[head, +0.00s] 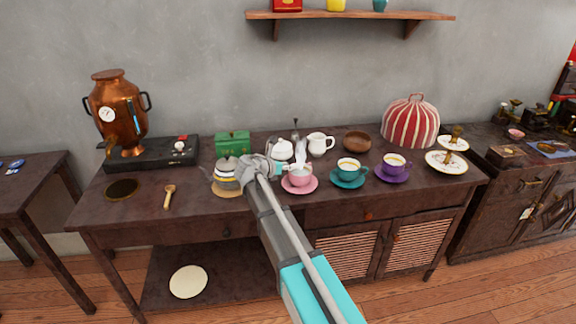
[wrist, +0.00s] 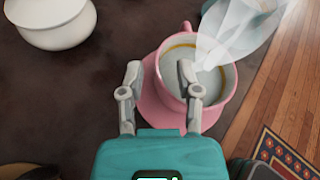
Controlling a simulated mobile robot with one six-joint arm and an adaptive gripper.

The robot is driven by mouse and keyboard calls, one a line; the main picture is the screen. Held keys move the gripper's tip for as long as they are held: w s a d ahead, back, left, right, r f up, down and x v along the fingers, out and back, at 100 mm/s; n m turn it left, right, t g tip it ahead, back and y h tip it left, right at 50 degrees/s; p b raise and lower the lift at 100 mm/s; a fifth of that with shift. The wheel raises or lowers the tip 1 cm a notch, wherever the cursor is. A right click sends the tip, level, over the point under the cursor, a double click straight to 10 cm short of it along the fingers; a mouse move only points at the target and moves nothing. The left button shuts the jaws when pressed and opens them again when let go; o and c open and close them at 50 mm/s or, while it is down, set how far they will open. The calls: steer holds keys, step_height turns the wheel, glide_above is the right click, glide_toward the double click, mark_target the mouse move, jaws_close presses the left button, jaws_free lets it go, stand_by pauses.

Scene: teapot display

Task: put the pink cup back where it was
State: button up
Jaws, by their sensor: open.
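The pink cup (head: 299,177) stands on its pink saucer (head: 311,187) near the front middle of the dark table. In the wrist view the cup (wrist: 231,84) holds a greyish liquid with a brown ring, and pale steam rises from it. The saucer (wrist: 150,107) shows beneath it. My gripper (head: 281,169) is at the cup's left side. In the wrist view my gripper (wrist: 160,80) is open, with its right finger over the cup's near rim and its left finger outside the cup. I cannot tell whether the fingers touch it.
A glass teapot (head: 228,172) stands left of my gripper. A white sugar pot (head: 280,150) and a white jug (head: 320,144) stand behind. A teal cup (head: 348,168) and a purple cup (head: 396,163) stand to the right. The table's front left is mostly clear.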

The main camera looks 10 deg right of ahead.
steer(key=p+v, duration=0.3)
steer(key=v, duration=0.7)
stand_by(0.4)
steer(key=s+d+f+m+g+y, duration=0.45)
steer(key=s+d+f+m, duration=0.3)
steer(key=s+m, duration=0.4)
steer(key=s+d+f+m+g+y, duration=0.1)
steer(key=s+f+m+y, duration=0.1)
steer(key=s+m, duration=0.5)
steer(key=s+d+f+m+g+y, duration=0.1)
steer(key=s+f+m+g+y, duration=0.1)
steer(key=s+m+y, duration=0.2)
steer(key=shift+s+m+y, duration=0.35)
steer(key=shift+s+m, duration=1.35)
steer(key=shift+m, duration=0.75)
step_height(320, 180, up, 17)
steer(key=p, duration=1.7)
steer(key=shift+p, duration=0.3)
